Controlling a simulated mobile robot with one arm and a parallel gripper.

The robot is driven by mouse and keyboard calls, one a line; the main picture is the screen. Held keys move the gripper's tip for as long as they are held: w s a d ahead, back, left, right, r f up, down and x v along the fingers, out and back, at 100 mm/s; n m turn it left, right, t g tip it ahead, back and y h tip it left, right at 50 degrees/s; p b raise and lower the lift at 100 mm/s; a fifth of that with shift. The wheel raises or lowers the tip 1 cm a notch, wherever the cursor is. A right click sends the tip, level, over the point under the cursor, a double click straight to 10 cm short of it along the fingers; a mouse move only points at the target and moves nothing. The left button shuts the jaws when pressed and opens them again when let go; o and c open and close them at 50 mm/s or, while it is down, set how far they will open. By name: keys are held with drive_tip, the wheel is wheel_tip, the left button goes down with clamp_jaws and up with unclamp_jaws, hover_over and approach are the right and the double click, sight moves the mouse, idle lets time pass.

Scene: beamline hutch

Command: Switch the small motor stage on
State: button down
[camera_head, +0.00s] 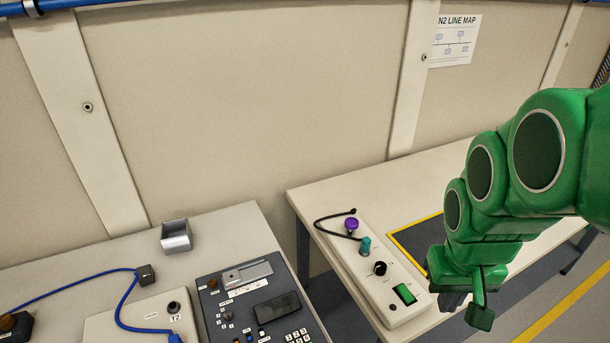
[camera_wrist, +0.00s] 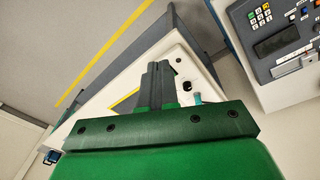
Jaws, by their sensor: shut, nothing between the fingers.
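A white control box (camera_head: 355,262) lies along the left side of the right table. It carries a green rocker switch (camera_head: 404,293), a black knob (camera_head: 380,268), a teal plug (camera_head: 365,245) and a purple plug (camera_head: 352,225) with a black cable. I cannot read its labels, so I cannot tell whether it is the small motor stage. My gripper (camera_head: 452,301) is just right of the box's front end, near the green switch. In the wrist view my gripper (camera_wrist: 158,68) is shut and empty; the black knob (camera_wrist: 187,86) and teal plug (camera_wrist: 197,98) show beside its fingers. The green switch is not clearly visible there.
A dark grey keypad panel (camera_head: 228,288), a white box labelled T2 (camera_head: 150,312) with a blue cable (camera_head: 123,300), and a metal holder (camera_head: 176,237) are on the left table. A gap separates the tables. A yellow-edged dark mat (camera_head: 420,237) lies behind my gripper.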

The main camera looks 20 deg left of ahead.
drive_tip(key=w+a+r+n+t, duration=0.2)
drive_tip(key=w+a+n, duration=0.3)
drive_tip(key=w+a, duration=0.7)
drive_tip(key=a+f+n+h, duration=0.1)
drive_tip(key=a+f+n, duration=0.2)
drive_tip(key=a+n, duration=0.85)
drive_tip(key=s+a+f+n, duration=0.2)
drive_tip(key=s+a+f, duration=0.2)
drive_tip(key=a, duration=0.6)
drive_tip(key=s+a+f+n+h, duration=0.1)
drive_tip(key=s+a+f+n, duration=0.2)
drive_tip(key=s+a, duration=0.3)
drive_tip(key=s+a+f+n, duration=0.2)
drive_tip(key=s+a+f, duration=0.3)
drive_tip(key=a, duration=0.9)
drive_tip(key=shift+a+f+h, duration=0.3)
drive_tip(key=shift+a, duration=0.1)
drive_tip(key=shift+n, duration=0.25)
